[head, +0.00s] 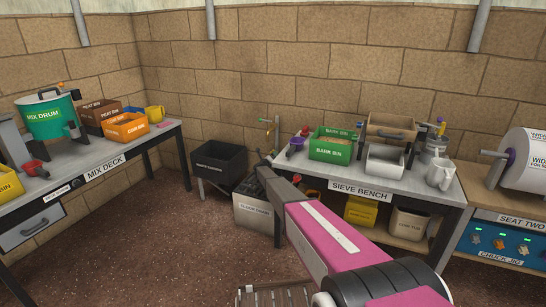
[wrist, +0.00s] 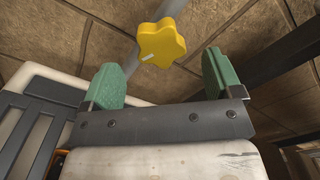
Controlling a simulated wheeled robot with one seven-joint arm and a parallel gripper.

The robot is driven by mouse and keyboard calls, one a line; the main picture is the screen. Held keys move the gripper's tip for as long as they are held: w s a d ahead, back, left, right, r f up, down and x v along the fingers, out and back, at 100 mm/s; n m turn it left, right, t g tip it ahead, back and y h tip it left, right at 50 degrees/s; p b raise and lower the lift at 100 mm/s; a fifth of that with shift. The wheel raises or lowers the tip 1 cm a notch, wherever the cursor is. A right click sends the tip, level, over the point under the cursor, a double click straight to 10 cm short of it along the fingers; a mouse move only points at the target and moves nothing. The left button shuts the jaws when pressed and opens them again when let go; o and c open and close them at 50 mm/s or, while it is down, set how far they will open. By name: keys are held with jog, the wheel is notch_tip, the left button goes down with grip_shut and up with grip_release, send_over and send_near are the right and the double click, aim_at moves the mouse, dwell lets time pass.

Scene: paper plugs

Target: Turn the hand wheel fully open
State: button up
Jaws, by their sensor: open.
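The hand wheel (wrist: 162,43) is a yellow, lobed knob with a white mark on its face. In the wrist view it sits on a grey pipe (wrist: 172,10) at top centre. My gripper (wrist: 163,80) is open, with its two green finger pads set wide apart and nothing between them. The wheel lies beyond the fingertips, roughly centred between them, and looks clear of both pads. In the head view my gripper (head: 268,170) reaches toward a thin standpipe (head: 277,135) by the wall, with small yellow and green fittings near its top.
The sieve bench (head: 450,190), with a green bark bin (head: 330,151) on it, stands right of the pipe. A black bin (head: 218,160) on a stand is to the left. A pale crate (head: 252,209) sits below my gripper. The floor at front left is clear.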

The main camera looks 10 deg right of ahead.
jog(key=shift+m, duration=0.9)
jog(key=shift+w, duration=0.1)
